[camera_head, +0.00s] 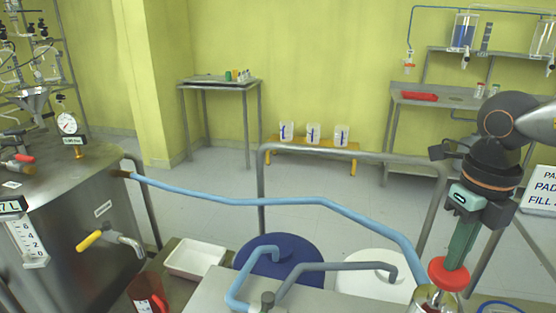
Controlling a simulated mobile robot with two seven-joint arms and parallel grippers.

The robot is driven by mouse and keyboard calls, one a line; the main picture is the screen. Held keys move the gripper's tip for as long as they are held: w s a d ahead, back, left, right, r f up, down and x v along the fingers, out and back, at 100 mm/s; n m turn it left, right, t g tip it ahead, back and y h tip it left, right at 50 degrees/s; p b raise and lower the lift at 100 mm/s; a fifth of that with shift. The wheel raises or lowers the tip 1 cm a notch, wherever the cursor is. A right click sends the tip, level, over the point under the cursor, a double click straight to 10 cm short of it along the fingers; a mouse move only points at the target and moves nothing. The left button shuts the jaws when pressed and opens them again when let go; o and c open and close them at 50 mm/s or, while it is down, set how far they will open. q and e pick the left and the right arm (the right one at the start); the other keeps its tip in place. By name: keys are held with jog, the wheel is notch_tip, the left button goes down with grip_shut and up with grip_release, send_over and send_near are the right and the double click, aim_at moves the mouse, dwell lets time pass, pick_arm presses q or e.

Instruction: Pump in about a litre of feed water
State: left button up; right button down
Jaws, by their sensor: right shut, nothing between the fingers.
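My right gripper (457,258) comes in from the right and points down, its green fingers shut with nothing between them. Its tips are at a red round knob (449,276) on a metal fitting at the lower right; I cannot tell whether they press it or only touch it. A light-blue hose (275,202) runs from the steel vessel (75,225) on the left to that fitting. A display (10,206) at the left edge partly reads "7 L", above a white scale (28,242). My left gripper is not in view.
A blue drum lid (285,252) and a white drum lid (365,284) lie below a grey rail (350,152). A white tray (195,258) and a red jug (147,300) stand near the vessel's yellow-handled tap (92,240).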

notch_tip(320, 180, down, 3)
jog(key=shift+s+b, duration=0.1)
jog(key=shift+b, duration=0.85)
jog(key=shift+r+p, duration=0.5)
jog(key=shift+r, duration=0.05)
notch_tip(320, 180, up, 8)
jog(key=p, duration=0.6)
jog(key=shift+r, duration=0.2)
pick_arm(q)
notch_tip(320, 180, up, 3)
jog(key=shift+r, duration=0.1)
